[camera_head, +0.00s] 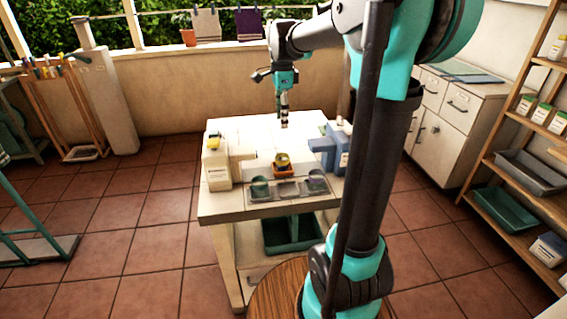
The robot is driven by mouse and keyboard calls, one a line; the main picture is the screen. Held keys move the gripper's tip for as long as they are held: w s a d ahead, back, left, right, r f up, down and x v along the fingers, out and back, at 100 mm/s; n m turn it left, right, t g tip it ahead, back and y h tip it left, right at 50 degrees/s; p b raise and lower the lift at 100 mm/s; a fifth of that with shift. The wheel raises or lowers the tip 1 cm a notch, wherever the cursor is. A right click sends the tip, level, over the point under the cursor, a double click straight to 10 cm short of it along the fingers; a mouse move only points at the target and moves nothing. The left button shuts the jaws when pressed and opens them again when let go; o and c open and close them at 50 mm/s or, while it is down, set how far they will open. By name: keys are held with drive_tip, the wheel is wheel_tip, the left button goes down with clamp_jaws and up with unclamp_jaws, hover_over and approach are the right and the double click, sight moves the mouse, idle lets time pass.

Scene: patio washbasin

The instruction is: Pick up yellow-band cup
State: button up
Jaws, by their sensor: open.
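A small cup with a yellow band (283,160) sits near the middle of the white table, on or just behind a small orange block or stand (284,172). I cannot tell which. My gripper (284,122) hangs pointing down over the back part of the table. It is behind and above the cup, apart from it and empty. The gap between its fingers is too small to see clearly.
The table's back middle looks clear.

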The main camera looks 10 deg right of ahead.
sight(282, 158)
wheel_tip(282, 158, down, 17)
drive_tip(key=shift+w+f, duration=0.1)
drive_tip(key=shift+w, duration=0.05)
idle(0.6)
drive_tip(key=shift+c, duration=0.5)
drive_tip(key=c, duration=0.7)
